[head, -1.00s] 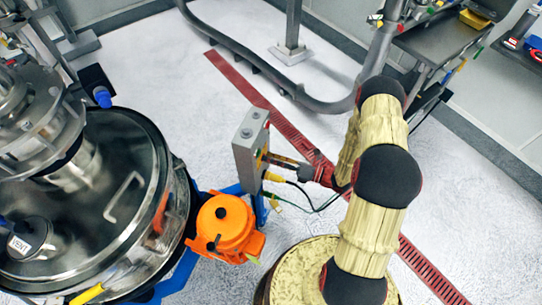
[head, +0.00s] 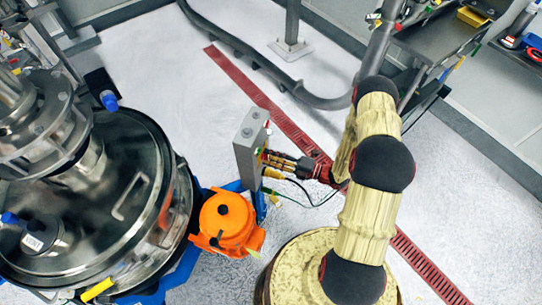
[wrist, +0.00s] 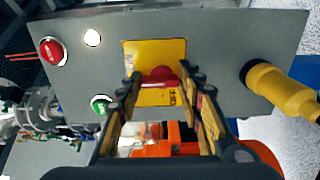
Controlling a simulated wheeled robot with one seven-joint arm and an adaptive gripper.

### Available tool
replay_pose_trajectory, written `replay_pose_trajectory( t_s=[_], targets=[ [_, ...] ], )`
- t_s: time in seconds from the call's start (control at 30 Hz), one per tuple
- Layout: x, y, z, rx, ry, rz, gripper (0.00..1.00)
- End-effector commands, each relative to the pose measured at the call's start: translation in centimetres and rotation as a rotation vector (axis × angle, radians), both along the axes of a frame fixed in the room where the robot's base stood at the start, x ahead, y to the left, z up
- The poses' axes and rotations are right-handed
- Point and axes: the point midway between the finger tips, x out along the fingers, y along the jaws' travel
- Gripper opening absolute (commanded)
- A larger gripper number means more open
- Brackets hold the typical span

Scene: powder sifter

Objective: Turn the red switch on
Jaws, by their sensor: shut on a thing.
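The red switch (wrist: 160,77) is a red rotary knob on a yellow plate (wrist: 172,50), set in the face of a grey control box (wrist: 222,38). In the wrist view my gripper (wrist: 162,84) has one finger on each side of the knob and is shut on it. The fingers cover part of the knob and plate. In the head view the grey box (head: 247,140) stands upright, and my gripper (head: 267,158) meets its right face. The switch itself is hidden there by the fingers.
The panel also carries a red button (wrist: 52,51), a white lamp (wrist: 92,37), a green button (wrist: 101,104) and a yellow cable plug (wrist: 280,88). An orange motor (head: 227,222) and the steel sifter (head: 90,200) stand left of my arm. Open floor lies behind.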

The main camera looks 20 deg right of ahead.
Motion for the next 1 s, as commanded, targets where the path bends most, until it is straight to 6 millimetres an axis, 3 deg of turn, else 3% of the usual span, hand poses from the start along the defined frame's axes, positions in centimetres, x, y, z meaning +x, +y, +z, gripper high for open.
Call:
replay_pose_trajectory(
  t_s=[0.47, 0.5, 0.8, 1.0],
  targets=[
    [0.1, -0.1, -0.05, 0.007, 0.01, -0.003, 0.11],
    [0.1, -0.1, -0.06, 0.007, 0.01, -0.003, 0.38],
    [0.04, -0.05, -0.03, 0.008, 0.011, -0.001, 0.55],
    [0.03, -0.03, -0.02, 0.008, 0.011, -0.001, 0.55]
  ],
)
